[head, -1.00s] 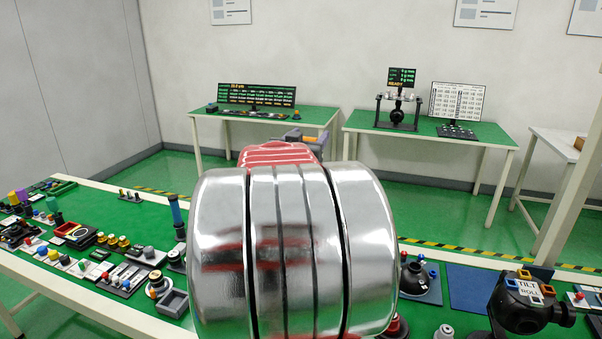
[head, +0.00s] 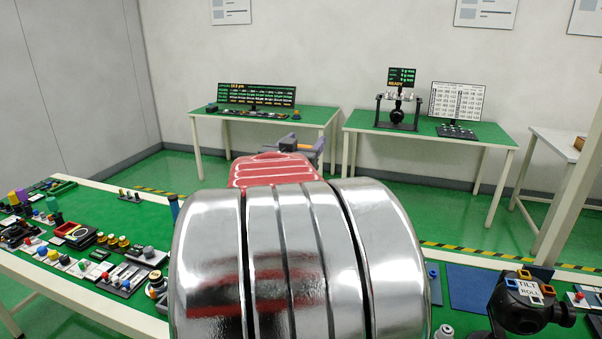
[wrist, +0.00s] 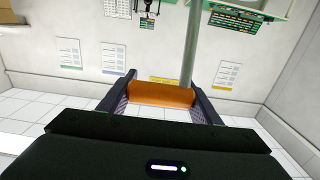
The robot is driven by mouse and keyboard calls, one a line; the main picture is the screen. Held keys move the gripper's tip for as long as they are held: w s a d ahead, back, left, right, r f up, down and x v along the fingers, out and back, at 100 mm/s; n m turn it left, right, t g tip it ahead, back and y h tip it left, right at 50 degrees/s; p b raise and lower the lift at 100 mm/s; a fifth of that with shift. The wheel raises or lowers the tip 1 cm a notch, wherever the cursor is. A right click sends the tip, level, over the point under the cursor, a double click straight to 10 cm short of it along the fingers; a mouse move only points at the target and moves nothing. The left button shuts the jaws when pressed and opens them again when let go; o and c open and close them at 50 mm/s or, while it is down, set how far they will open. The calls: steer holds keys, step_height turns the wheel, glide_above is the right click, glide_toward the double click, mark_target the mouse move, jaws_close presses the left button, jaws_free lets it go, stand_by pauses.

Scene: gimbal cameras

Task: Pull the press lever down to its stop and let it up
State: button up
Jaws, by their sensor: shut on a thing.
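My gripper (wrist: 160,92) shows in the wrist view, its two dark fingers closed on the ends of an orange cylindrical bar (wrist: 162,95), which looks like the press lever's grip. The bar lies level across the picture between the fingers. A pale grey-green post (wrist: 191,45) shows behind the bar; I cannot tell whether it belongs to the press. In the head view my silver and red arm fills the middle and hides the press, the lever and most of my gripper. The lever's height against its stop cannot be seen.
The green worktable (head: 110,200) carries several knobs and small fixtures at left. A black TILT/ROLL device (head: 525,303) and a blue mat (head: 468,290) are at right. Two green desks with screens stand by the far wall, behind a black-yellow floor stripe.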

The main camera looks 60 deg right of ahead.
mark_target(299, 145)
steer(key=shift+a+r, duration=0.15)
steer(key=shift+a, duration=0.75)
steer(key=shift+s+a+f, duration=0.1)
steer(key=shift+a+f, duration=0.15)
steer(key=shift+a, duration=0.35)
steer(key=shift+s+a+f, duration=0.1)
steer(key=shift+a+f, duration=0.1)
steer(key=shift+a, duration=0.35)
steer(key=shift+a+f, duration=0.1)
steer(key=shift+s+a+f, duration=0.1)
steer(key=shift+a+f, duration=0.25)
steer(key=shift+a, duration=0.25)
steer(key=shift+s+a+f, duration=0.1)
steer(key=shift+a+f, duration=0.2)
steer(key=shift+a, duration=0.25)
